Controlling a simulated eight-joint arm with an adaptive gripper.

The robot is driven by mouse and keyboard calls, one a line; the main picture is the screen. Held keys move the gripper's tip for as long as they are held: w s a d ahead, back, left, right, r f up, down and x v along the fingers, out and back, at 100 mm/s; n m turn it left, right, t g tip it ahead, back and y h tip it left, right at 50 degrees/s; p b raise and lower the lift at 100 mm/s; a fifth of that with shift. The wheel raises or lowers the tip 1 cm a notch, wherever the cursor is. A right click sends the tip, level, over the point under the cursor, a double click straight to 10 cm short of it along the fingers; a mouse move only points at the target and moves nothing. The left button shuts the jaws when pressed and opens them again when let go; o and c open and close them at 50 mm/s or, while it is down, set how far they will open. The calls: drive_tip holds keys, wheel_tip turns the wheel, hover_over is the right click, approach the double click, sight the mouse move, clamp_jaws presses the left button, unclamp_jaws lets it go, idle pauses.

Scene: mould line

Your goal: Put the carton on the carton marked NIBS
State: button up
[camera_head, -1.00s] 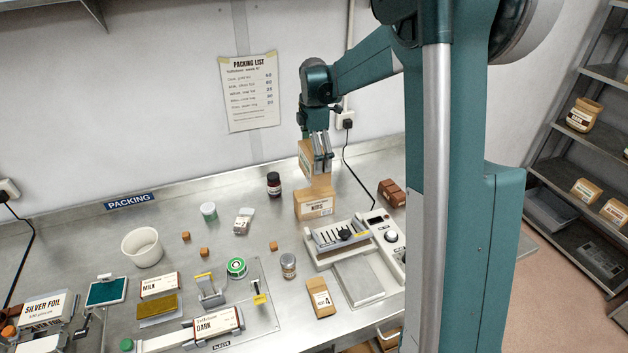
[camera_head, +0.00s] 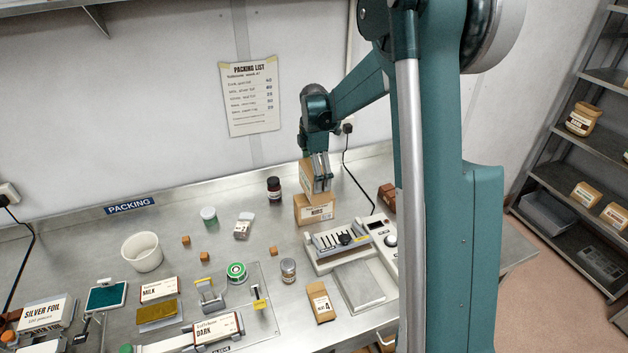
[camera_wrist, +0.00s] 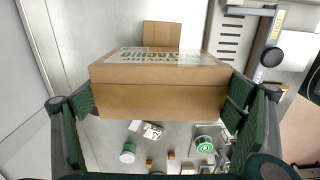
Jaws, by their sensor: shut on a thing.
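My gripper (camera_head: 321,176) is shut on a brown carton (camera_head: 305,176), just above the carton marked NIBS (camera_head: 315,212) on the steel bench. In the wrist view the held carton (camera_wrist: 150,100) spans between the two green finger pads, with a pale printed label on its upper face, partly readable. In the head view the held carton's lower edge is at or just over the NIBS carton's top; I cannot tell whether they touch. Part of another brown carton (camera_wrist: 162,33) shows behind it in the wrist view; its marking is not visible.
A dark jar (camera_head: 273,188) stands to the left. A flat carton (camera_head: 320,302) lies in front.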

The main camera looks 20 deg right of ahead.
drive_tip(key=shift+f, duration=0.95)
drive_tip(key=shift+f, duration=0.2)
drive_tip(key=o, duration=1)
drive_tip(key=shift+r, duration=0.1)
wheel_tip(320, 180, up, 12)
drive_tip(key=shift+r, duration=0.1)
